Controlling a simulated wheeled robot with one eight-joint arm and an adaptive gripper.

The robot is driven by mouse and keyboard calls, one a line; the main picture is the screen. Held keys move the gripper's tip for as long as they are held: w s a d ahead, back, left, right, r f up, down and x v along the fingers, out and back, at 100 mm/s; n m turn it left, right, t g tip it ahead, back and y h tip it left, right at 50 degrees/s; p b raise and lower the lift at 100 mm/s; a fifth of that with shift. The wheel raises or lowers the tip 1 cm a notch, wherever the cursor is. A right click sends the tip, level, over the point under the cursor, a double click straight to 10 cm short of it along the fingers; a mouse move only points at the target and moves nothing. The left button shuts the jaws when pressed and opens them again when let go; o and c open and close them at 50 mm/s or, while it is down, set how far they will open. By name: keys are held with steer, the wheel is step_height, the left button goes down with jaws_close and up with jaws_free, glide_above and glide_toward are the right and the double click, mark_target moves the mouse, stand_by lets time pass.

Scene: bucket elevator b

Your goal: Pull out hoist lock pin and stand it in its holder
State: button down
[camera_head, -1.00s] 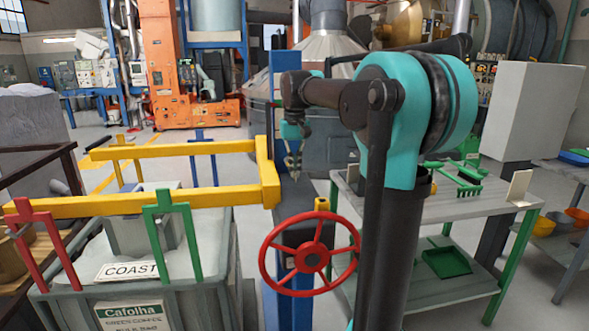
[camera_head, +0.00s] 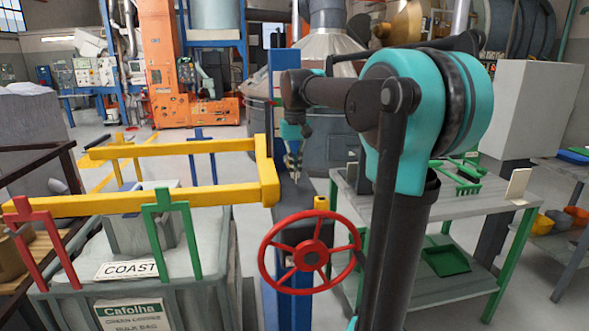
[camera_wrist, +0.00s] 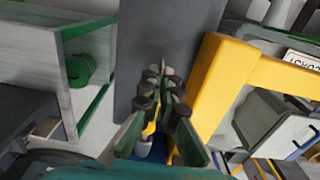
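My gripper (camera_head: 294,176) hangs fingers-down in front of the blue hoist column (camera_head: 284,80), right of the yellow frame's end. In the wrist view my gripper (camera_wrist: 166,78) has its fingers a little apart, with nothing clearly held between them. I cannot make out the lock pin for certain. A small yellow piece (camera_head: 320,203) stands beside the column, above the red handwheel (camera_head: 310,254); I cannot tell whether it is part of the pin or its holder.
The yellow frame (camera_head: 150,199) lies left of the gripper, over a bulk bag (camera_head: 205,245). A grey workbench (camera_head: 470,215) with green tools (camera_head: 458,178) stands right, partly behind my arm. The red wheel juts out below the gripper.

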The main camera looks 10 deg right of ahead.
steer(key=shift+s, duration=2.2)
steer(key=shift+s, duration=0.1)
steer(key=shift+s, duration=1.95)
